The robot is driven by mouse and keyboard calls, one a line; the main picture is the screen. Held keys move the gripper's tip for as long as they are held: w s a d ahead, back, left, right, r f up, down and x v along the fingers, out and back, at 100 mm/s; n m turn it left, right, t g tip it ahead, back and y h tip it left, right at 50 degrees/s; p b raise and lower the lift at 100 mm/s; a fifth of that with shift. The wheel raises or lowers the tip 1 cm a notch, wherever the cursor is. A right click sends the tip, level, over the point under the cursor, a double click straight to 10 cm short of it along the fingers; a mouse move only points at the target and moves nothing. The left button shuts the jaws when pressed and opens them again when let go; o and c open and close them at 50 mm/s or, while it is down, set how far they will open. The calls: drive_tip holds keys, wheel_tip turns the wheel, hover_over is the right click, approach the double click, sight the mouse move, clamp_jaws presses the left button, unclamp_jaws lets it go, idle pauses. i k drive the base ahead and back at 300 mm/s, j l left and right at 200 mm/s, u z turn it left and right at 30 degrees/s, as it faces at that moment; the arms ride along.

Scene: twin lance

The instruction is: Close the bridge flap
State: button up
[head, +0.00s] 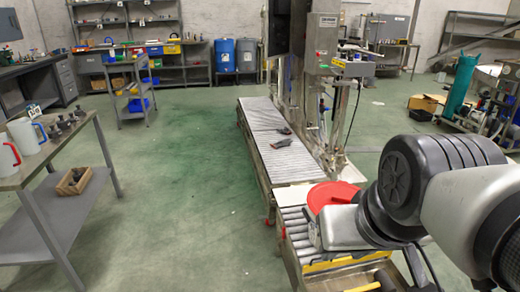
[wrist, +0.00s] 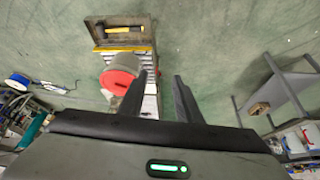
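A pale flat plate (head: 292,196) lies between the long roller conveyor (head: 262,130) and the short near roller section (head: 298,240) in the head view. It may be the bridge flap, but I cannot tell for certain, nor read its hinge state. A red round disc (head: 328,196) sits beside it, partly hidden by my arm. In the wrist view the red disc (wrist: 117,82) shows with a grey round body above it. My gripper (wrist: 159,82) is open, with two dark fingers apart and nothing gripped between them.
A tray (wrist: 112,44) with a yellow-handled tool lies at the near conveyor end. Dark tools (head: 283,138) lie on the long rollers. A filling machine column (head: 318,80) stands right of the conveyor. A bench (head: 45,155) with jugs is left; the floor between is clear.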

sight(295, 196)
drive_tip(key=k+j, duration=0.1)
drive_tip(key=j, duration=0.2)
drive_tip(key=k+j+z, duration=0.1)
drive_tip(key=j, duration=0.15)
drive_tip(key=k+j, duration=0.1)
drive_tip(key=j, duration=0.2)
drive_tip(key=i+j+z, duration=0.1)
drive_tip(key=i+j, duration=0.5)
drive_tip(key=i, duration=0.35)
drive_tip(key=i+j+z, duration=0.1)
drive_tip(key=i+j, duration=0.55)
drive_tip(key=i, duration=0.25)
drive_tip(key=i+j+z, duration=0.1)
drive_tip(key=i+j, duration=0.6)
drive_tip(key=i, duration=0.2)
